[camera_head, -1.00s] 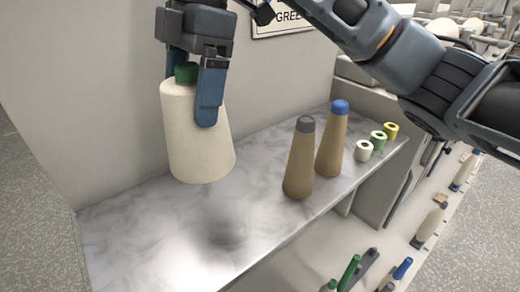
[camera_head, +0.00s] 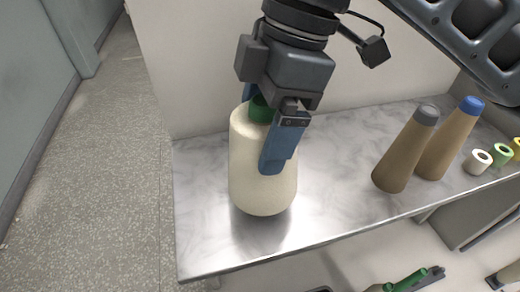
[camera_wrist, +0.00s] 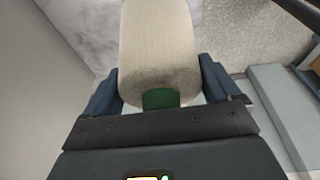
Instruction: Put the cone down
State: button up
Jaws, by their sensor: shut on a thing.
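The cone (camera_head: 262,185) is a cream yarn cone with a green top, upright at the left part of the marbled shelf. My gripper (camera_head: 268,150) comes from above and is shut on it, one blue finger in front and the other mostly hidden behind. The cone's base is at or just above the shelf surface (camera_head: 335,205); I cannot tell if it touches. In the wrist view the cone (camera_wrist: 160,50) sits between both fingers, its green tip towards the palm.
Two bare brown cones, one grey-topped (camera_head: 405,150) and one blue-topped (camera_head: 450,140), stand to the right. Small white (camera_head: 477,161) and green (camera_head: 503,154) rings lie beyond them. The shelf's front edge is close below the cone. Bare shelf lies between the cream cone and the brown ones.

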jog(key=shift+s+a+f, duration=0.2)
jog(key=shift+s+f, duration=0.1)
jog(key=shift+s, duration=0.05)
jog(key=shift+f, duration=2.05)
jog(key=o, duration=1.4)
jog(key=shift+o, duration=0.2)
jog(key=v, duration=1.2)
jog(key=shift+w+p, duration=0.1)
jog(key=shift+p, duration=0.2)
